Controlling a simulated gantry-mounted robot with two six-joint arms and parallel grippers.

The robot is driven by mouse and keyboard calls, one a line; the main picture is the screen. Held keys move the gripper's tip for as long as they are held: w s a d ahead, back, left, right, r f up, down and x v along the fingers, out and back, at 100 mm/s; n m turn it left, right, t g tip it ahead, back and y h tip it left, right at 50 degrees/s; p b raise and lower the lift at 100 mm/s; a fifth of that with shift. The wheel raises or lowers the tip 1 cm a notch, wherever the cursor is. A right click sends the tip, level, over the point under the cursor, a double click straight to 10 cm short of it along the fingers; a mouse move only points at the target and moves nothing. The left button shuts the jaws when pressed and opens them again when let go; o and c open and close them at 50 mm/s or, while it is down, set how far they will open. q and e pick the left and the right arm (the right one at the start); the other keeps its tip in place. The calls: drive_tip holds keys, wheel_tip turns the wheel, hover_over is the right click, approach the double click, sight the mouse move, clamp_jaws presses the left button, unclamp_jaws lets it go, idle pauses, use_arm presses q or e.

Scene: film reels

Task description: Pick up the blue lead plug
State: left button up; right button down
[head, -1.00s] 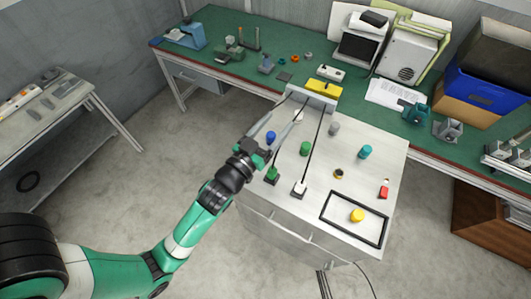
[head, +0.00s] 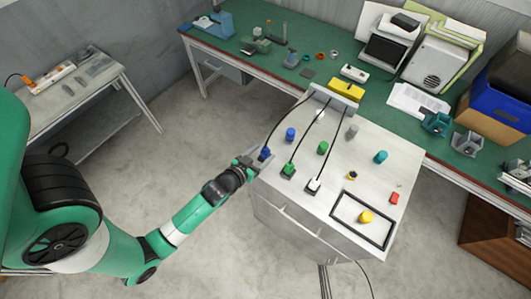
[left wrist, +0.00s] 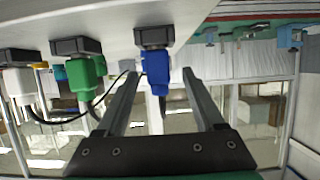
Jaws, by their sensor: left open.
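The blue lead plug (head: 265,153) stands at the left edge of the white bench top, its dark cable running back to a grey block. My left gripper (head: 254,163) is open at that edge, right beside the plug. In the left wrist view the blue plug (left wrist: 157,68) shows between the two spread finger tips, with a gap on each side; I cannot tell how deep between them it is. The green lead plug (head: 289,170) and white lead plug (head: 314,185) stand in a row to its right. My right gripper is not in view.
Blue (head: 290,134) and green (head: 323,148) posts stand behind the plugs, with grey, teal and yellow ones further right. A black rectangular frame (head: 335,207) surrounds the yellow post. The grey block (head: 334,98) holds the cables. Floor left of the bench is clear.

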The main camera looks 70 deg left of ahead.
use_arm(q)
drive_tip(key=x, duration=0.5)
drive_tip(key=shift+w+r+b, duration=0.1)
drive_tip(key=shift+r+b, duration=0.05)
drive_tip(key=shift+b, duration=0.2)
clamp_jaws()
